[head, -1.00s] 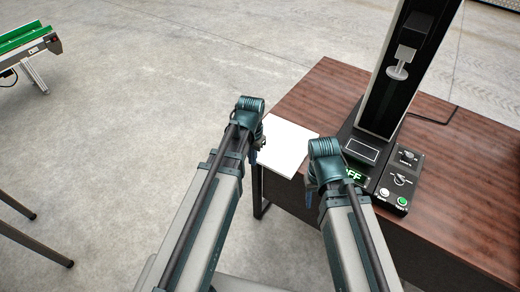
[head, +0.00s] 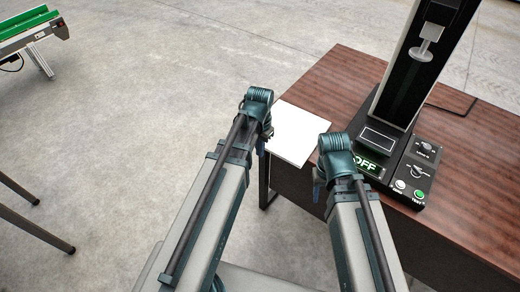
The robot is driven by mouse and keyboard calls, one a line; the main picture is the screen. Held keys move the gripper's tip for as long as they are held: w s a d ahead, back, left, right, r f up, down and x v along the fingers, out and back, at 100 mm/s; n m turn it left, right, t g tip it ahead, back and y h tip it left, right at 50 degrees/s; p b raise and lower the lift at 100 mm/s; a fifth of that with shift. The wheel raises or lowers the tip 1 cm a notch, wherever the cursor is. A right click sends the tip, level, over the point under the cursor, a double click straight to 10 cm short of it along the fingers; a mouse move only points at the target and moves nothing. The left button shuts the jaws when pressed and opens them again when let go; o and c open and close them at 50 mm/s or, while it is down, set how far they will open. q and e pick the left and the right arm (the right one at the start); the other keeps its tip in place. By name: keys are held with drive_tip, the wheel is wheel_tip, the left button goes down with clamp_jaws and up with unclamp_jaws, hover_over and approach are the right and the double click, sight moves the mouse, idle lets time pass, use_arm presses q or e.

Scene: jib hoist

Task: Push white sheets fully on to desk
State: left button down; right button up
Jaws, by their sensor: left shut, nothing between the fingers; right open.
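The white sheets (head: 298,132) lie as a flat stack at the left corner of the brown wooden desk (head: 470,160). Their left and front edges appear to stick out past the desk edge. My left gripper (head: 262,144) hangs just left of the sheets, its fingers small and partly hidden by the wrist; it is shut and empty. My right gripper (head: 318,190) is in front of the desk edge, below and right of the sheets' near corner. It is open, and its fingers are mostly hidden by my arm. I cannot tell whether either gripper touches the sheets.
A black testing machine (head: 400,100) stands on the desk right of the sheets, with a lit "OFF" display (head: 366,163) and a button panel (head: 411,180) close to my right arm. A green conveyor (head: 28,30) is far left. Open floor lies left of the desk.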

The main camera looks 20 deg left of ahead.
sight(275, 143)
use_arm(q)
drive_tip(key=w+d+f+b, duration=0.1)
drive_tip(key=w+f+b, duration=0.2)
drive_tip(key=f, duration=0.1)
drive_tip(key=shift+w+d+f+b, duration=0.15)
drive_tip(key=shift+w+f+b, duration=0.15)
drive_tip(key=shift+w+f, duration=0.05)
drive_tip(key=shift+w, duration=0.1)
drive_tip(key=w, duration=0.1)
drive_tip(key=w+d, duration=0.1)
drive_tip(key=w, duration=0.1)
drive_tip(key=w+d, duration=0.1)
drive_tip(key=w, duration=0.1)
drive_tip(key=shift+w, duration=0.15)
